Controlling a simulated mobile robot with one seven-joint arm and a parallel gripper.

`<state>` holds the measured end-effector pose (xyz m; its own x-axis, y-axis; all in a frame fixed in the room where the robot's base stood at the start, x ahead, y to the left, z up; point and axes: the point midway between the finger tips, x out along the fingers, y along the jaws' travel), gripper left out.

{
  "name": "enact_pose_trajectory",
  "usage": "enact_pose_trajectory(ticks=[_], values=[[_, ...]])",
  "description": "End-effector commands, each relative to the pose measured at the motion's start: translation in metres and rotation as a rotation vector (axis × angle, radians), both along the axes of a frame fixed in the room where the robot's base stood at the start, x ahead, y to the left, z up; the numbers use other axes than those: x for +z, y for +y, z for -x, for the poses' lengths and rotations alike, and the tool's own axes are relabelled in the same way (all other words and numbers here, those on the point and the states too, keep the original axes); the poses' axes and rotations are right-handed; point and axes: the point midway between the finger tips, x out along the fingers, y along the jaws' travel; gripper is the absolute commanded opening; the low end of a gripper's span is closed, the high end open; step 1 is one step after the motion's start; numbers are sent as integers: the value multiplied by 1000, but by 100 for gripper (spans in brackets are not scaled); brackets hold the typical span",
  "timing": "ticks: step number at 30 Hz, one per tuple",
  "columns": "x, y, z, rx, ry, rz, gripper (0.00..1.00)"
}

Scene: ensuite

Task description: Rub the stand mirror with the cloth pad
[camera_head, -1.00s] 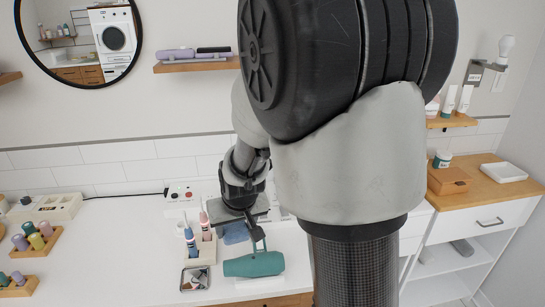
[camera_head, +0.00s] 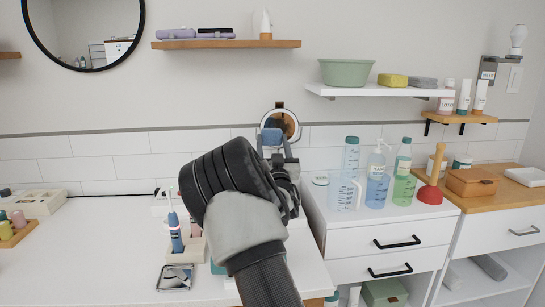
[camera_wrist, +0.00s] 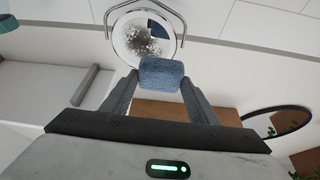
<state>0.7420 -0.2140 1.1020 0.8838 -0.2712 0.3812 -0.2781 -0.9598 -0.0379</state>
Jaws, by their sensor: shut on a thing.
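The blue cloth pad (camera_wrist: 162,73) is pinched between the fingers of my gripper (camera_wrist: 160,82) in the wrist view. In the head view the pad (camera_head: 272,137) shows at the end of my gripper (camera_head: 274,148). The round stand mirror (camera_head: 282,118) stands upright right by the pad, its lower part hidden behind pad and arm. In the wrist view the mirror (camera_wrist: 140,36) has grey-brown smudges across its middle, and the pad overlaps its lower rim. I cannot tell whether pad and glass touch.
A drawer cabinet right of my arm holds a measuring jug (camera_head: 345,190), bottles (camera_head: 377,188) and a red plunger (camera_head: 430,194). A white shelf (camera_head: 380,91) hangs above. A toothbrush holder (camera_head: 190,247) and small tray (camera_head: 175,278) are on the counter's left.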

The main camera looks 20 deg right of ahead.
Motion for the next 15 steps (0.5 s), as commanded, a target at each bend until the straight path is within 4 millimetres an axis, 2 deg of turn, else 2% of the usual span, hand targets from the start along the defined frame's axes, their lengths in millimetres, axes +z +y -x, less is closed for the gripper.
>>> enact_pose_trajectory(ticks=[15], values=[[3, -12, -44, 2, -2, 3, 33]])
